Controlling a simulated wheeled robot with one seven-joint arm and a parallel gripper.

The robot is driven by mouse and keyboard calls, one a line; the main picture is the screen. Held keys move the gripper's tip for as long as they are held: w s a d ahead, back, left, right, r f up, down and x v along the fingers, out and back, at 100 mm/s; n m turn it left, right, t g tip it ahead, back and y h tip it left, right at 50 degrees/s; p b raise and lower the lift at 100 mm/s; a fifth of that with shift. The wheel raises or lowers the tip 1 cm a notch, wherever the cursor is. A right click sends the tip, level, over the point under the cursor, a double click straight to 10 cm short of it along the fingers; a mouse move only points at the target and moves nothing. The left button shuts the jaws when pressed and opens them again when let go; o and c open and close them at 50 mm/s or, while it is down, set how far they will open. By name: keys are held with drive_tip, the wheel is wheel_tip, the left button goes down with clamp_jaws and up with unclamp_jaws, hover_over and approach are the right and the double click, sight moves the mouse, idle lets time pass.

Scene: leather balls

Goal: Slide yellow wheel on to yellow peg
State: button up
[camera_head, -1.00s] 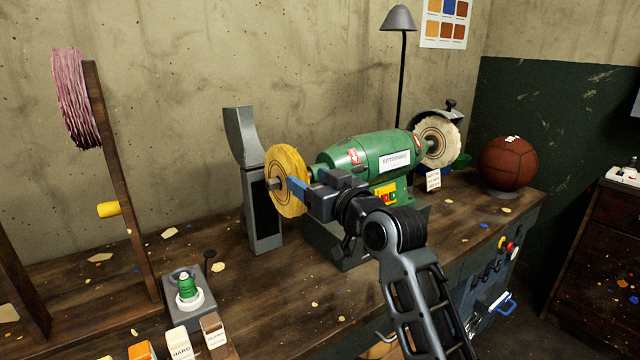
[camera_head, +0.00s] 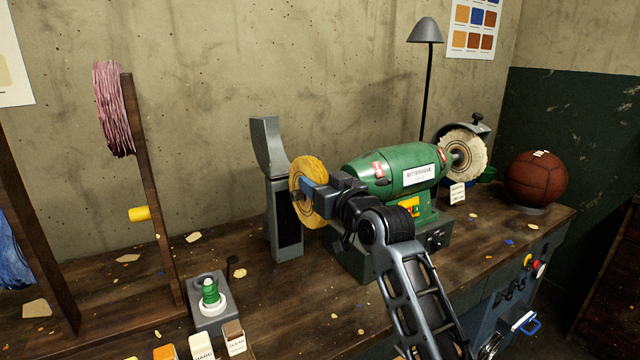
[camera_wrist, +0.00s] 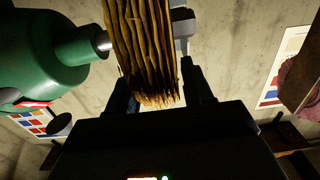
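The yellow wheel (camera_head: 311,170), a layered cloth disc, stands upright at the left end of the green polishing machine (camera_head: 392,168). A grey stub shows at its left, and in the wrist view a metal shaft (camera_wrist: 103,42) from the machine reaches its side. My gripper (camera_head: 308,190) is at the wheel's rim. In the wrist view the wheel's ribbed edge (camera_wrist: 145,55) lies between my two fingers (camera_wrist: 158,85); I cannot tell whether both press on it. The yellow peg (camera_head: 139,214) sticks out leftward from a wooden post at the left and is bare.
A grey upright stand (camera_head: 282,205) is just left of the wheel. A leather ball (camera_head: 535,178) sits at the right.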

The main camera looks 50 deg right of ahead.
clamp_jaws()
drive_tip(key=w+a+p, duration=0.2)
drive_tip(key=a+p, duration=0.2)
drive_tip(key=a, duration=0.4)
drive_tip(key=shift+w+a, duration=0.25)
idle(2.0)
drive_tip(key=shift+a, duration=0.1)
drive_tip(key=shift+r, duration=0.15)
